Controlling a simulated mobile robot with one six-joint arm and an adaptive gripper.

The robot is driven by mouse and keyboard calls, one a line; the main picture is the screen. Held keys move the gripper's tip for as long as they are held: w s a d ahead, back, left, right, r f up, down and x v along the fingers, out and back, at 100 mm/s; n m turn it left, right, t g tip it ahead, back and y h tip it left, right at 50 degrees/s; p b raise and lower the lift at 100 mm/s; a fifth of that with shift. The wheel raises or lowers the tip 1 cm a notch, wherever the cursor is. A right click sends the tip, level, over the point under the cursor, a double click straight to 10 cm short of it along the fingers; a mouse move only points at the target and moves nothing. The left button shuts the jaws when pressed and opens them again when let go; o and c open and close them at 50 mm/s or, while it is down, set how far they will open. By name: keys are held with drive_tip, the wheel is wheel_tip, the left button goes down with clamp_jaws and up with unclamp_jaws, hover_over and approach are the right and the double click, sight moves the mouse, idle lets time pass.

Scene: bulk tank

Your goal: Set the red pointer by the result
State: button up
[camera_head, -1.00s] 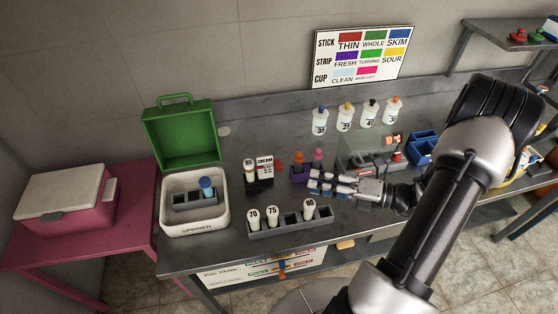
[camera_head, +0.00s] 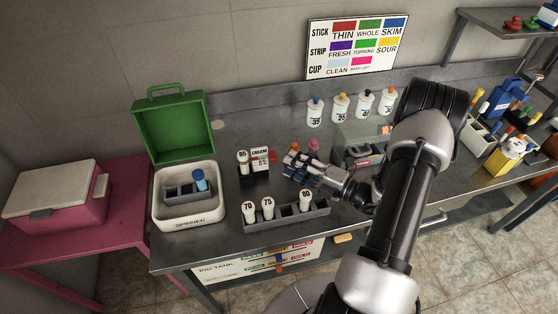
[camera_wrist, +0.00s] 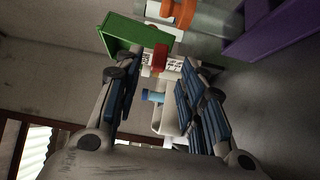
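A small red piece (camera_head: 273,157), which looks like the red pointer, stands at the right side of a white card marked CREAM (camera_head: 259,157). In the wrist view a red part (camera_wrist: 160,58) sits against the white printed card, ahead between the finger lines. My gripper (camera_head: 291,161) is open and empty, a short way right of the card, apart from the red piece. Its two fingers (camera_wrist: 158,92) also show in the wrist view. A tube marked 85 (camera_head: 242,160) stands at the card's left. My gripper partly hides the purple rack behind it.
A grey rack (camera_head: 286,224) with tubes 70, 75 and 80 stands in front. The white spinner (camera_head: 187,217) with a blue-capped tube and raised green lid (camera_head: 173,127) is at left. Several capped bottles (camera_head: 341,107) stand behind. A colour chart (camera_head: 357,45) leans at the back.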

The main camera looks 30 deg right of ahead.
sight(276, 157)
drive_tip(key=shift+b+x, duration=0.4)
drive_tip(key=shift+x, duration=2.4)
drive_tip(key=shift+c, duration=0.4)
clamp_jaws()
